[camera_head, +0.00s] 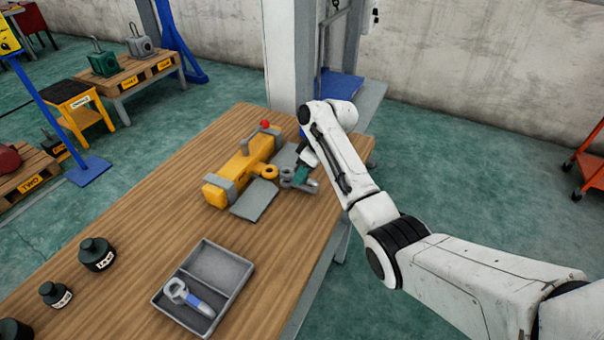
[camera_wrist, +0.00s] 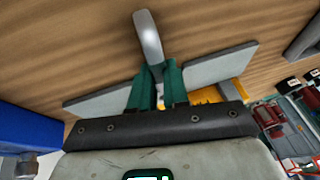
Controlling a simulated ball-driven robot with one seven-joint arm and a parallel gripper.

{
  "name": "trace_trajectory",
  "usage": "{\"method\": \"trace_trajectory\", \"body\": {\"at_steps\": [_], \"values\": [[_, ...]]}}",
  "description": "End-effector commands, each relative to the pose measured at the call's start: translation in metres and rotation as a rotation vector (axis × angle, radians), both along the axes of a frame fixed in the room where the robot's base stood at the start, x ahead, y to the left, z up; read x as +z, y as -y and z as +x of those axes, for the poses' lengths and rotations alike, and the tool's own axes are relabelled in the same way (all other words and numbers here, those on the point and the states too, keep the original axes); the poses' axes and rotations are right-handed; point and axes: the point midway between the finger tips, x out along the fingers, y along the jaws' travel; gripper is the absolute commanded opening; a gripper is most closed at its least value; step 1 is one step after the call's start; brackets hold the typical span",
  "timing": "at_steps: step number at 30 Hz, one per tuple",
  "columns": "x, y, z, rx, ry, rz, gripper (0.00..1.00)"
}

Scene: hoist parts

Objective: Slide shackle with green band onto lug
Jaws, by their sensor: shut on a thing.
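A yellow hoist beam (camera_head: 238,172) with grey end parts lies on the wooden bench. A yellow ring-shaped lug (camera_head: 270,171) sticks out from its right side. My gripper (camera_head: 306,184) is just right of the lug, shut on a grey shackle (camera_head: 287,183). The shackle's prongs point left towards the lug; I cannot tell whether they touch or overlap it. In the wrist view, my green fingers (camera_wrist: 158,88) are closed on the shackle's grey metal (camera_wrist: 149,38). I cannot make out a green band apart from the green fingers.
Grey plates (camera_head: 255,200) lie by the beam. A grey tray (camera_head: 232,262) in front holds another shackle (camera_head: 188,297) with a blue band. Several dark labelled weights (camera_head: 97,253) stand at the bench's left. The wood between tray and beam is clear.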

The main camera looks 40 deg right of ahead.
Motion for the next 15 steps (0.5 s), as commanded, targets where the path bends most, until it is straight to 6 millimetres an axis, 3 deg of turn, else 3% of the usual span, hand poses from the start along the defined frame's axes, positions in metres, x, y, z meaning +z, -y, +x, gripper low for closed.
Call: {"method": "trace_trajectory", "body": {"at_steps": [15], "values": [[0.000, -0.004, 0.012, 0.000, 0.001, -0.001, 0.00]]}}
